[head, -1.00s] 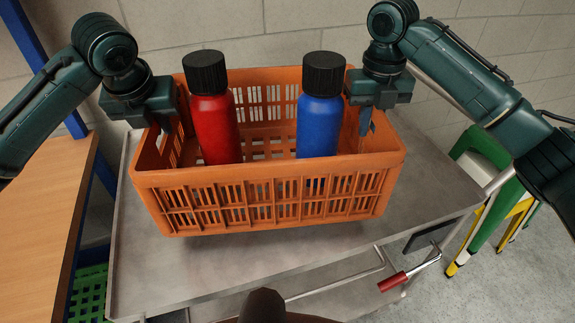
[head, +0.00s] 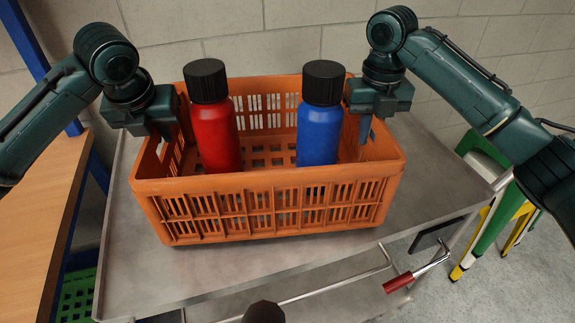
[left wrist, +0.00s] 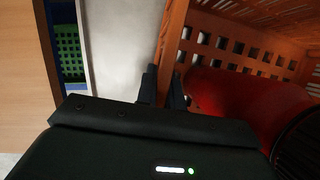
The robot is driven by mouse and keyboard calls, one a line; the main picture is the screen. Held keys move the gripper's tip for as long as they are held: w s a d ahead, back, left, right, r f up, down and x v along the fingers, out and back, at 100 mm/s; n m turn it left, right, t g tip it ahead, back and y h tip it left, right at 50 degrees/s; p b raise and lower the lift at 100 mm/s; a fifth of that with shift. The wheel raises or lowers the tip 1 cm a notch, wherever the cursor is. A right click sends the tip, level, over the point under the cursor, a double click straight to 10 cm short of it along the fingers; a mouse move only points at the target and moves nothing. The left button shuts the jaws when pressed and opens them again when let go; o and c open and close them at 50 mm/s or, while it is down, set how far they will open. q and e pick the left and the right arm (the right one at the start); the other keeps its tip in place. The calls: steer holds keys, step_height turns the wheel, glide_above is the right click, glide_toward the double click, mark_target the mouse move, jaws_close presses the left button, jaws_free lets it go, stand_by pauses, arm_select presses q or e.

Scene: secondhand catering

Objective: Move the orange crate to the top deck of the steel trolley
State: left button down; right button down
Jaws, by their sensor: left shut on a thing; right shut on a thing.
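The orange crate (head: 270,207) is at the steel trolley's (head: 200,278) top deck in the head view. I cannot tell whether its base touches the deck. It holds a red bottle (head: 215,135) and a blue bottle (head: 318,135), both upright with black caps. My left gripper (head: 168,135) is shut on the crate's left wall, and the left wrist view shows its fingers (left wrist: 163,88) on either side of the orange rim (left wrist: 176,45). My right gripper (head: 366,130) is shut on the crate's right wall. The crate hides part of the deck.
A wooden surface (head: 40,215) on a blue frame stands at the left, with a green crate (head: 78,295) low beside it. A red-handled lever (head: 400,282) is at the trolley's front right. Green and yellow stools (head: 495,215) stand at the right. A block wall is behind.

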arm_select(q)
steer(key=shift+f+b, duration=0.4)
arm_select(e)
steer(key=shift+f, duration=0.55)
arm_select(q)
steer(key=c, duration=1.5)
jaws_free()
steer(key=shift+f, duration=0.1)
arm_select(e)
steer(key=c, duration=1.5)
jaws_free()
arm_select(q)
steer(key=shift+s, duration=0.1)
steer(key=v, duration=1.1)
steer(key=shift+s+r, duration=0.15)
steer(key=shift+r, duration=0.25)
arm_select(e)
steer(key=shift+r, duration=0.1)
step_height(320, 180, up, 12)
arm_select(q)
steer(key=shift+r, duration=0.1)
